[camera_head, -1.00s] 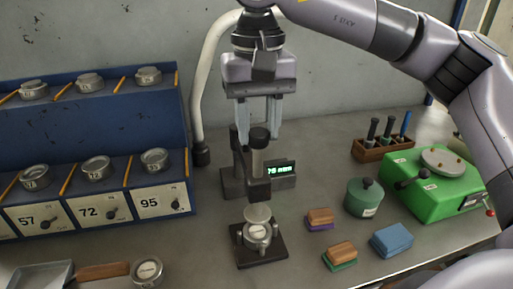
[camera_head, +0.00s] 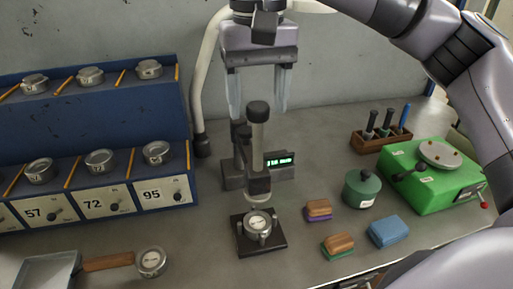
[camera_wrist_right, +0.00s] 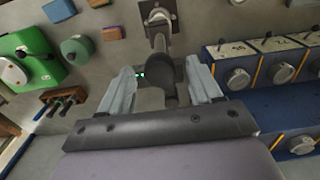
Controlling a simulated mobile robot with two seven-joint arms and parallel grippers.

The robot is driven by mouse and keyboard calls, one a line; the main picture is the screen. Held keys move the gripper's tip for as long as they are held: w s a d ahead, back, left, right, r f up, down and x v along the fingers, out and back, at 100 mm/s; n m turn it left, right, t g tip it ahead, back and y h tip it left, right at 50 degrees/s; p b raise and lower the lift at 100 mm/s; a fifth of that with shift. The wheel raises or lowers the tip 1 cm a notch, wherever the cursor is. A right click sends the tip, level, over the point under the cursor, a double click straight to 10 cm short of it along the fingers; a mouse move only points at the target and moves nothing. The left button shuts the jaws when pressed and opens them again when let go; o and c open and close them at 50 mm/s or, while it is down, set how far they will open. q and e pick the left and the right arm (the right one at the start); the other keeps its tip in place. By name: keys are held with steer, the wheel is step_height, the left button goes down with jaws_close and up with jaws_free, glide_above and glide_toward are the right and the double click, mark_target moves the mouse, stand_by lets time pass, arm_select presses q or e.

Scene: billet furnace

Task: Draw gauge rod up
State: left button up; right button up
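The gauge rod (camera_head: 258,138) is a pale upright cylinder with a black knob (camera_head: 258,109) on top. It stands in a dark gauge stand (camera_head: 232,178) with a lit green display (camera_head: 280,161), too small to read surely. The rod's lower end is above a round metal tin (camera_head: 258,222) on a black base plate (camera_head: 262,247). My right gripper (camera_head: 258,103) is open, its two pale fingers apart on either side of the knob, with gaps showing. The right wrist view shows the knob (camera_wrist_right: 167,91) between the spread fingers. My left gripper is not in view.
A blue rack (camera_head: 90,135) with lidded tins stands at left, a pan (camera_head: 48,270) in front. At right are a green machine (camera_head: 432,185), green canister (camera_head: 362,190), small blocks (camera_head: 389,232) and a wooden holder (camera_head: 381,140). A pale hose (camera_head: 196,95) stands behind.

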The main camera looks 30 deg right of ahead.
steer(key=shift+r, duration=2.95)
